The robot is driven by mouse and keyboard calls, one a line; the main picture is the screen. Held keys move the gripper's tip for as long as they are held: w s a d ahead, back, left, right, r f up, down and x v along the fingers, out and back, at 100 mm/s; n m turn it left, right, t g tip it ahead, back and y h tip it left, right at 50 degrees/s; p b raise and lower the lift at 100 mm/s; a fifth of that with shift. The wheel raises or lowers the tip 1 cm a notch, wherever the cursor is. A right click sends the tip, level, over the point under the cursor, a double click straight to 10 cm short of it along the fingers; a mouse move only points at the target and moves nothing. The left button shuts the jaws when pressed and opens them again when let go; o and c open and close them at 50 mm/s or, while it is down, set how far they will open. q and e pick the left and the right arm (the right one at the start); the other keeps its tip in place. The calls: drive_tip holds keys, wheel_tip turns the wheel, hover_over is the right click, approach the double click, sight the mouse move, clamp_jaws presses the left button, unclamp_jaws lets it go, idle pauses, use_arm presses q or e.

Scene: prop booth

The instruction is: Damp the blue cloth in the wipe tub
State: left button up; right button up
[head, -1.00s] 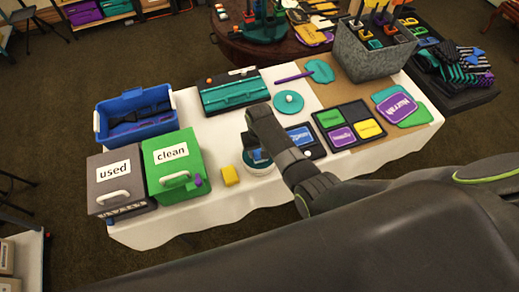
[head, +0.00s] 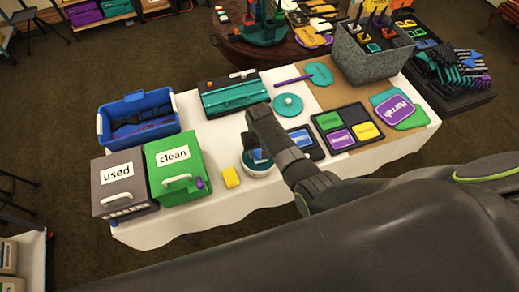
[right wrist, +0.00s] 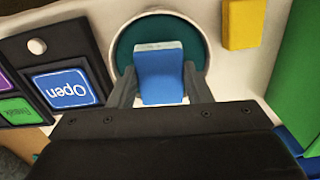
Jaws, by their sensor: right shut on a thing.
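The wipe tub (head: 262,173) is a round white tub near the table's front edge, and its teal inside (right wrist: 127,45) shows in the right wrist view. My right gripper (head: 254,150) points down at the tub. It is shut on the blue cloth (right wrist: 162,82), a folded blue block with a pale top edge between the two fingers. The cloth lies within the tub's outline in the right wrist view. I cannot tell whether it touches the bottom. My left gripper is not in view.
A yellow block (head: 231,177) and the green "clean" box (head: 176,176) stand left of the tub. The grey "used" box (head: 122,190) and a blue bin (head: 137,102) are further left. A teal knobbed disc (head: 288,106) lies behind, and the "Open" sign tray (head: 315,150) is to the right.

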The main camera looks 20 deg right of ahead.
sight(259, 152)
drive_tip(key=shift+r+p, duration=1.35)
drive_tip(key=shift+r, duration=0.2)
drive_tip(key=shift+r+p, duration=0.3)
drive_tip(key=shift+r, duration=0.7)
